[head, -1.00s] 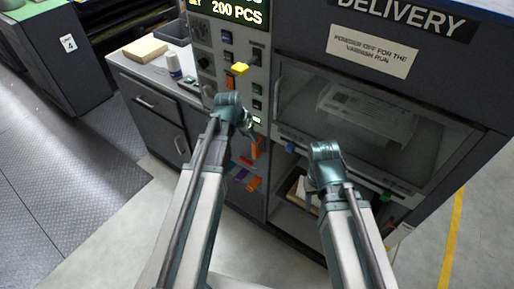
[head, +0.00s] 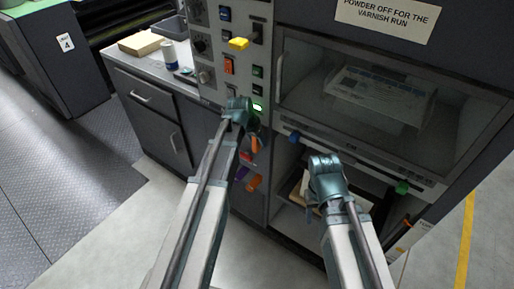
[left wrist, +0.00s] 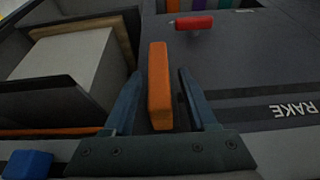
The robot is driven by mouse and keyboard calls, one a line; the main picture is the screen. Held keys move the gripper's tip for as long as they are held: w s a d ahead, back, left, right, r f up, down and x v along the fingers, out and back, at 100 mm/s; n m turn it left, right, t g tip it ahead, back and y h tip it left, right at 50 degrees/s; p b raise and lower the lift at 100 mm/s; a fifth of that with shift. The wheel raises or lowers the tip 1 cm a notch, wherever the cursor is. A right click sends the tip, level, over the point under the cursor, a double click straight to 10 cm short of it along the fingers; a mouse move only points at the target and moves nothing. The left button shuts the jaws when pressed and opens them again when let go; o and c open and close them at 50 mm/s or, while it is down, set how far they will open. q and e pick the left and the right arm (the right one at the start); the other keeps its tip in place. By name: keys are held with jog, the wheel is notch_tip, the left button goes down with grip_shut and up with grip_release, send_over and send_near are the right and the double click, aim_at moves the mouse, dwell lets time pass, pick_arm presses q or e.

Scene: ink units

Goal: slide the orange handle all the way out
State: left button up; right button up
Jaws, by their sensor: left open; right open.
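The orange handle (head: 252,146) is an upright bar on the dark cabinet front below the control panel, partly hidden by my left gripper (head: 248,131) in the head view. In the left wrist view the orange handle (left wrist: 159,86) stands between the two fingers of my left gripper (left wrist: 158,85). The fingers are open, with a gap to the handle on both sides. My right gripper (head: 311,208) is open, in front of the shelf opening under the delivery window, away from the handle.
A red handle (left wrist: 194,22) is near the orange one. Purple (head: 241,173) and orange (head: 254,182) pieces sit lower down. An open compartment holds a pale block (left wrist: 66,72).

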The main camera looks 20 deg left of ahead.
pick_arm(q)
jog(key=shift+w+f, duration=0.2)
jog(key=shift+f, duration=0.25)
grip_shut()
dwell(1.1)
